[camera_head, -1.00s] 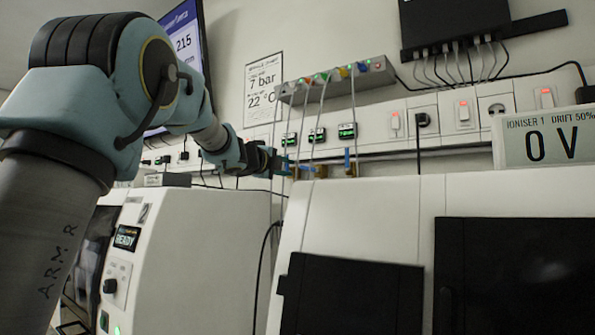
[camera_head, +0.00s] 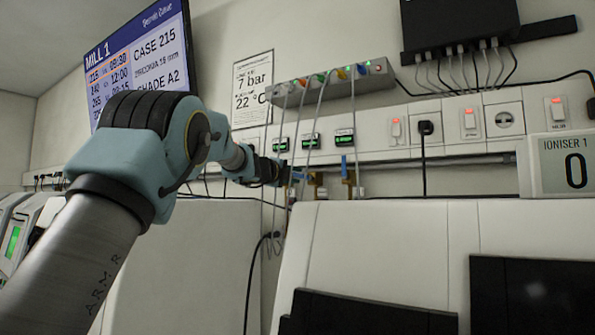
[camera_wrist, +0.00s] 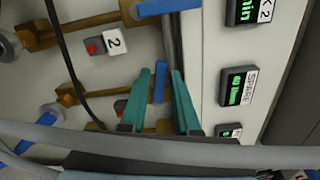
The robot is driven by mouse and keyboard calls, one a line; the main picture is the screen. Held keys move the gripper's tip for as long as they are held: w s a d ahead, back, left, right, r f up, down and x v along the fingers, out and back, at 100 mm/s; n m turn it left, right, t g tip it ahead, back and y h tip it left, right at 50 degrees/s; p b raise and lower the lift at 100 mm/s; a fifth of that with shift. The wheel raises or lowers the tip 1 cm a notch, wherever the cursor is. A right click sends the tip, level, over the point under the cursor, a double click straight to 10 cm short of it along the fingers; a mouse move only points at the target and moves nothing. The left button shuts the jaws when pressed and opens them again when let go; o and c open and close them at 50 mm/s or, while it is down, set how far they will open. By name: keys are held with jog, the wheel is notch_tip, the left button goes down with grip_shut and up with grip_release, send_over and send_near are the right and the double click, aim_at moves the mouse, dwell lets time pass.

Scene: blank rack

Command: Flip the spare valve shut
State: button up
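In the wrist view my gripper (camera_wrist: 162,74) is open. Its two teal fingers stand on either side of a blue valve handle (camera_wrist: 160,82), with gaps showing. This handle lies crosswise to its brass valve body (camera_wrist: 164,126), in the row of the display marked SPARE (camera_wrist: 235,90). A neighbouring valve by tag 2 has a blue handle (camera_wrist: 165,5) roughly in line with its pipe. In the head view my gripper (camera_head: 299,172) reaches the brass valves (camera_head: 317,180) under the small green displays; the fingers are too small there to judge contact.
A black cable (camera_wrist: 72,70) crosses the pipes beside my gripper. Another valve with an upright blue handle (camera_head: 345,165) stands just to the right. Thin hoses hang from the grey manifold (camera_head: 330,85). A white cabinet (camera_head: 380,235) stands below.

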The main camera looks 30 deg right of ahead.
jog(key=shift+x, duration=0.9)
grip_shut()
